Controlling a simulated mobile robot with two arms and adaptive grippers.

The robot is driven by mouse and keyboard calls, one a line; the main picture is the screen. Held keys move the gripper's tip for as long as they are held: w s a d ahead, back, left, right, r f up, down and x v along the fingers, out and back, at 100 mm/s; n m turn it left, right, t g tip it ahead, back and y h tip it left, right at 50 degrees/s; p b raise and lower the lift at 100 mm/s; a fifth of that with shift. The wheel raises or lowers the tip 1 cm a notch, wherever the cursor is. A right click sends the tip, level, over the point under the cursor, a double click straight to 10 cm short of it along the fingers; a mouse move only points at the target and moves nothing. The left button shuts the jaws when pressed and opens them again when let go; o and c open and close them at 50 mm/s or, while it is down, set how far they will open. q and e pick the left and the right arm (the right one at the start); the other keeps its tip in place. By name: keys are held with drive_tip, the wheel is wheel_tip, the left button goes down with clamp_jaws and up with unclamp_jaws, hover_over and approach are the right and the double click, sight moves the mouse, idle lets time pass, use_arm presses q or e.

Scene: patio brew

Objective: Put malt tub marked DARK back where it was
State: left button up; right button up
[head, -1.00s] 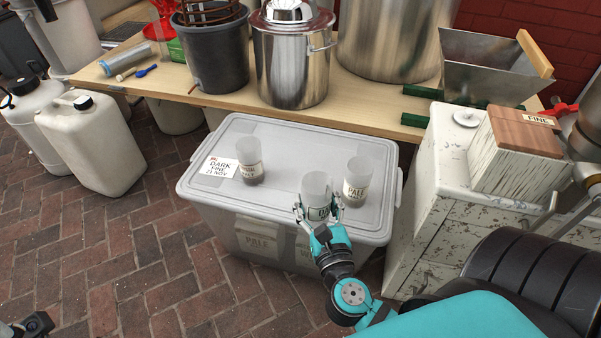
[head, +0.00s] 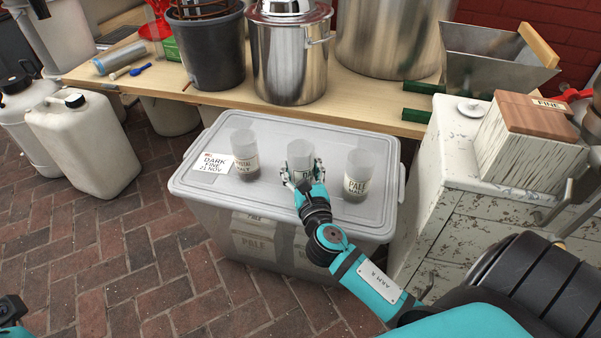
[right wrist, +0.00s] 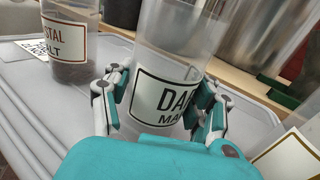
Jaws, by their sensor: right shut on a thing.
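The malt tub marked DARK (right wrist: 168,85) is a clear tub with a white label, held between the fingers of my right gripper (right wrist: 160,100). In the head view the DARK tub (head: 301,153) is at the middle of the grey lidded bin (head: 215,200), between the crystal malt tub (head: 245,155) on the left and the pale malt tub (head: 357,173) on the right. I cannot tell whether its base touches the lid. My right gripper (head: 303,178) is shut on it from the front.
A card reading DARK FINE 21 NOV (head: 213,164) lies at the lid's left. Behind is a wooden bench (head: 190,88) with a steel pot (head: 290,60) and a dark bucket (head: 207,50). A worn white cabinet (head: 445,190) stands on the right.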

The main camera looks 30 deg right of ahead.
drive_tip(key=shift+f, duration=0.15)
drive_tip(key=o, duration=1.2)
